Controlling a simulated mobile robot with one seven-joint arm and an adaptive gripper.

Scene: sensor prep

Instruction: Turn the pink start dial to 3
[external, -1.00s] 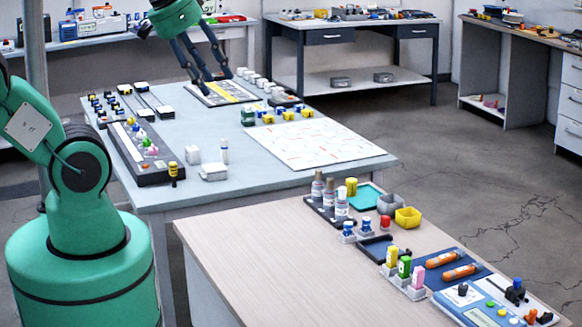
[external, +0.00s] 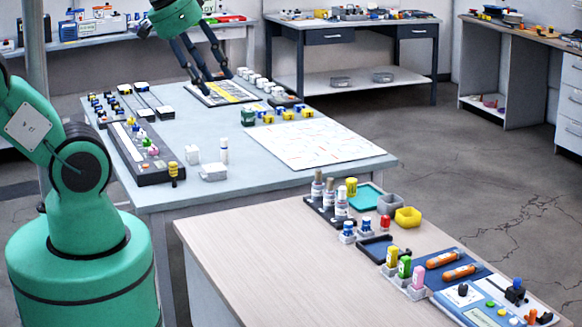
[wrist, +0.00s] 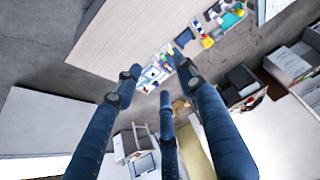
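I cannot pick out a pink start dial for certain. A white and blue panel (external: 478,299) with small coloured knobs lies at the front right of the wood-topped table; its knobs are too small to read. It appears small between my fingers in the wrist view (wrist: 157,72). A small pink piece (external: 152,151) sits on a long dark strip on the blue-grey table, and I cannot tell whether it is a dial. My gripper (external: 212,82) has its fingers spread and empty, near the yellow-striped board at the far end of the blue-grey table; its spread fingers also show in the wrist view (wrist: 155,73).
The wood-topped table (external: 270,240) holds bottles, a pink-labelled vial (external: 417,279), a yellow bin (external: 408,217) and orange tubes (external: 458,272) along its right side; its left part is clear. A white patterned sheet (external: 315,143) lies on the blue-grey table (external: 225,110).

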